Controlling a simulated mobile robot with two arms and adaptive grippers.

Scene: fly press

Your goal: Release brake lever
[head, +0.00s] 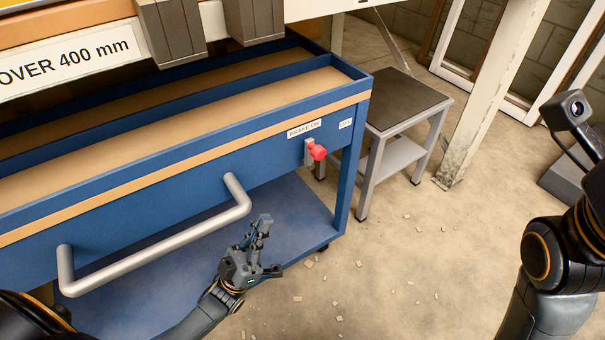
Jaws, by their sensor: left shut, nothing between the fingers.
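The brake lever shows a red knob (318,152) on a short grey arm. It sits on the blue cart's side near its right end, just below a "BRAKE ON" label (304,129). A second small label (345,124) is to the right of it. My left gripper (264,222) is shut and empty. It is below and left of the red knob, apart from it, near the right end of the cart's handle. My right arm comes in at the right edge, but its fingers are out of the picture.
The blue cart (140,208) has a grey bar handle (165,242) along its side and a lower shelf (300,205). A small dark-topped table (405,100) stands right of the cart. A pale post (487,95) rises behind. The floor (400,270) between my arms is open, with scattered chips.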

